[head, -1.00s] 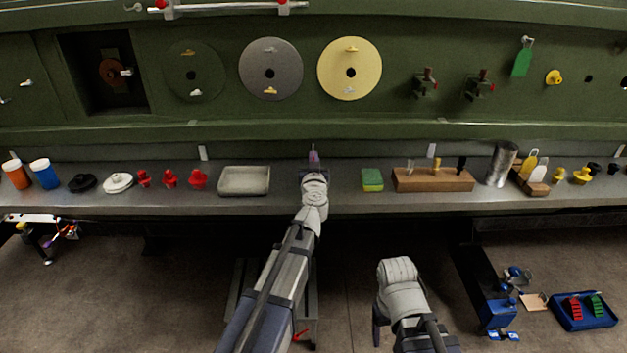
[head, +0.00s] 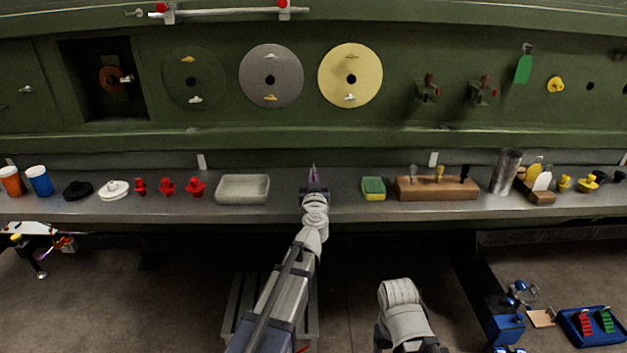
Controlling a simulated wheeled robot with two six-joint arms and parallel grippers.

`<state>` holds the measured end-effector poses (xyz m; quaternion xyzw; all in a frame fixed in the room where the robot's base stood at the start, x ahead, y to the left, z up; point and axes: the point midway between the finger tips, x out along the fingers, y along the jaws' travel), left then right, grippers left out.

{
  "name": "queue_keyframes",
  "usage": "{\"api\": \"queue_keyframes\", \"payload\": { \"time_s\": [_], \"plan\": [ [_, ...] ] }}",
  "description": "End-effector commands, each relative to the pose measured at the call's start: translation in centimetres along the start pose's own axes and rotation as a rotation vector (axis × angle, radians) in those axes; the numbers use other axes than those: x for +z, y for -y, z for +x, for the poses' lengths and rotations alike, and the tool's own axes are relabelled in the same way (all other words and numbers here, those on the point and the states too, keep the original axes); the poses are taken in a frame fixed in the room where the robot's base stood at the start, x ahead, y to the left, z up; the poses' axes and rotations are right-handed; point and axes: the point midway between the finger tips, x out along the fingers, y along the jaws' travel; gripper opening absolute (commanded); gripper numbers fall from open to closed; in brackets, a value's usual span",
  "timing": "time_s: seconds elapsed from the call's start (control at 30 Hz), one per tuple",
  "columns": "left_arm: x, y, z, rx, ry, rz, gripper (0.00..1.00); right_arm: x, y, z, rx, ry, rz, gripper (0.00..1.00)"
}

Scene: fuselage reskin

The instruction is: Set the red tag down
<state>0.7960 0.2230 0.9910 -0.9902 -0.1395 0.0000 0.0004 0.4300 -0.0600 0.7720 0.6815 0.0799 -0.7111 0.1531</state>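I cannot make out a red tag for certain in the head view. My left gripper (head: 313,178) reaches over the grey shelf (head: 345,205), between the pale tray and the sponge. Its narrow purple tip points away toward the back of the shelf. Whether it is open or holds anything is too small to tell. My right gripper's wrist (head: 402,305) shows low in the middle; its fingers are mostly hidden or out of frame. A green tag (head: 523,68) hangs on the green fuselage panel at upper right.
A pale tray (head: 243,189) lies left of my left gripper. A green and yellow sponge (head: 373,189) and a wooden block (head: 437,188) with upright tools stand to the right. Several red plugs (head: 167,187) stand farther left. A blue floor tray (head: 578,339) holds red and green items.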

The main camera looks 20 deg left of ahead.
Motion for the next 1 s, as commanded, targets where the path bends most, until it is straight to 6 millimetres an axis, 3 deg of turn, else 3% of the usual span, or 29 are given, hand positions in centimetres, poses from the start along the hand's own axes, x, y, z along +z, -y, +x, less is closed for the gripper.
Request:
{"api": "queue_keyframes", "payload": {
  "time_s": [0.03, 0.27, 0.67, 1.0],
  "plan": [
    [0.0, 0.0, 0.0, 0.000, 0.000, -0.001, 0.11, 0.0, 0.0, 0.0, 0.000, 0.000, 0.000, 0.68],
    [0.0, 0.0, 0.0, 0.000, 0.000, -0.001, 0.35, 0.0, 0.0, 0.0, 0.000, 0.000, 0.000, 0.68],
    [-0.6, 0.0, 0.0, 0.000, 0.000, -0.001, 0.35, 0.0, -0.1, -0.6, 0.000, 0.000, 0.000, 0.68],
    [-0.3, 0.1, -5.5, 0.002, 0.000, -0.001, 0.35, 0.0, 0.0, -0.3, 0.000, 0.000, 0.000, 0.68]
  ]
}}
